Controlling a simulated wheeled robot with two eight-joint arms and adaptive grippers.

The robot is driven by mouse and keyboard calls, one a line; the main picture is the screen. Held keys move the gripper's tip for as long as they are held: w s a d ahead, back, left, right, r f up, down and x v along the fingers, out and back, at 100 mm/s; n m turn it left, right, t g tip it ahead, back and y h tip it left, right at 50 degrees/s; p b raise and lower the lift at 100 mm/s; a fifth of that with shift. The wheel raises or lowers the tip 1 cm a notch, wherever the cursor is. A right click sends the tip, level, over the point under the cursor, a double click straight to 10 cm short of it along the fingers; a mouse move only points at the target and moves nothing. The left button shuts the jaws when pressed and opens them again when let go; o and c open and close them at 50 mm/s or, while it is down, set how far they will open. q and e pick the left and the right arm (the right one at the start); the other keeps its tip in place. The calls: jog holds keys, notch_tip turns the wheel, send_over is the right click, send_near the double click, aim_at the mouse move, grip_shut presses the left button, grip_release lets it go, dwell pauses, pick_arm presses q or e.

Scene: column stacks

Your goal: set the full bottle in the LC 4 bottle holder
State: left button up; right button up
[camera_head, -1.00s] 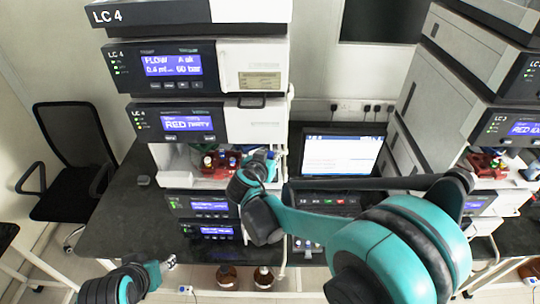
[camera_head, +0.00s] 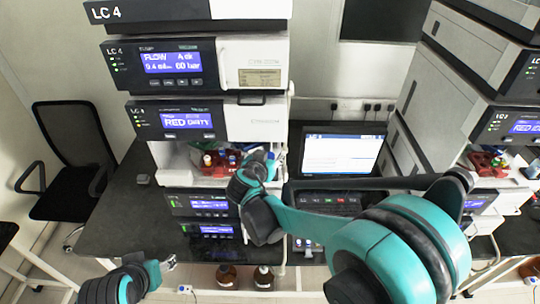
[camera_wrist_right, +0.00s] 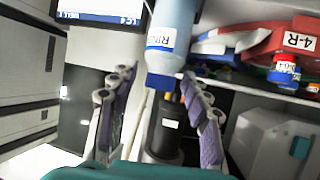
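In the head view the red bottle holder (camera_head: 213,171) stands in the open bay of the LC 4 stack, with small capped bottles in it. My right gripper (camera_head: 272,162) is at the bay's right side, partly hidden by its own wrist. In the right wrist view my right gripper (camera_wrist_right: 158,85) has its purple-padded fingers apart. A pale blue bottle with a blue cap (camera_wrist_right: 172,35) is just past the fingertips. A dark cylinder with a white label (camera_wrist_right: 168,132) shows between the fingers, with no clear contact. My left gripper (camera_head: 168,262) is low at the left; its fingers are unclear.
A red rack marked 4-R (camera_wrist_right: 262,42) holds a red-capped vial (camera_wrist_right: 285,72) in the right wrist view. A laptop (camera_head: 342,155) stands right of the stack. Two brown bottles (camera_head: 226,276) stand below the bench.

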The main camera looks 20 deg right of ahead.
jog(key=v, duration=1.2)
jog(key=s+d+f+n+g+y+b, duration=0.1)
jog(key=s+d+f+n+y+b, duration=0.1)
jog(key=s+f+b, duration=0.3)
jog(key=s+d+f+n+g+y+b, duration=0.1)
jog(key=s+f+b, duration=0.5)
jog(key=f, duration=0.7)
jog(key=s+d+f+n+g+y+b, duration=0.1)
jog(key=s+d+f+n+y+b, duration=0.1)
jog(key=s+f+b, duration=0.3)
notch_tip(320, 180, down, 4)
jog(key=n+y+b, duration=0.1)
jog(key=b, duration=0.2)
jog(key=shift+s+d+g+y, duration=0.3)
jog(key=shift+s+d+g, duration=0.05)
jog(key=shift+d+g, duration=0.05)
jog(key=shift+f, duration=0.1)
